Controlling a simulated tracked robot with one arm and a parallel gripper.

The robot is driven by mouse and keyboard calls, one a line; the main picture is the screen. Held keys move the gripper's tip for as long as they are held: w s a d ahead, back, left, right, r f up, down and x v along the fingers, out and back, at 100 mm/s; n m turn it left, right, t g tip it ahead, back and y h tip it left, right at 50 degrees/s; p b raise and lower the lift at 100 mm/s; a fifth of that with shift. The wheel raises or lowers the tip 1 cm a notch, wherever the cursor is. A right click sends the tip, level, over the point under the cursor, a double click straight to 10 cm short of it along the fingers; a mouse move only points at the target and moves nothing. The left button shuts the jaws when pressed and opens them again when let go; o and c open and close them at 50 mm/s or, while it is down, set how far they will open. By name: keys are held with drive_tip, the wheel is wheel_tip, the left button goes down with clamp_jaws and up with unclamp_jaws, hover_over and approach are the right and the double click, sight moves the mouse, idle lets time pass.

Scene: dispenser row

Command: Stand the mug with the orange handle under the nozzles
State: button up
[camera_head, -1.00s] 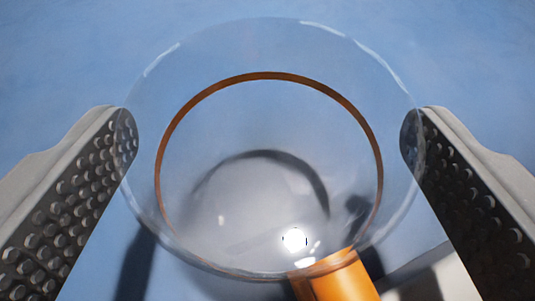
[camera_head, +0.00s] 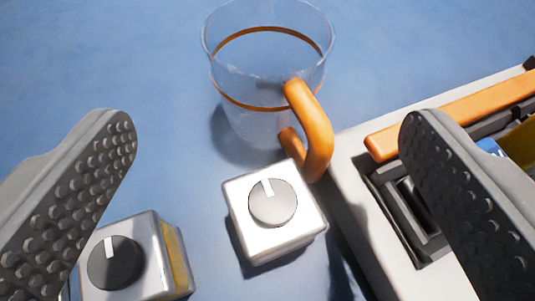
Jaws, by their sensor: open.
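The mug (camera_head: 255,105) is clear, with an orange band and an orange handle (camera_head: 315,130). It stands upright on the blue surface at the top centre, beyond my fingertips, with its handle toward the lower right. My gripper (camera_head: 268,135) is open and empty, its two studded fingers wide apart at left and right. The mug is apart from both fingers. No nozzles can be made out in this view.
A second knob box (camera_head: 120,262) is at the lower left. A pale tray-like unit (camera_head: 358,195) with an orange bar (camera_head: 450,115) lies at right. Blue surface is clear at upper left.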

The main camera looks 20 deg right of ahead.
drive_tip(key=shift+v, duration=1.2)
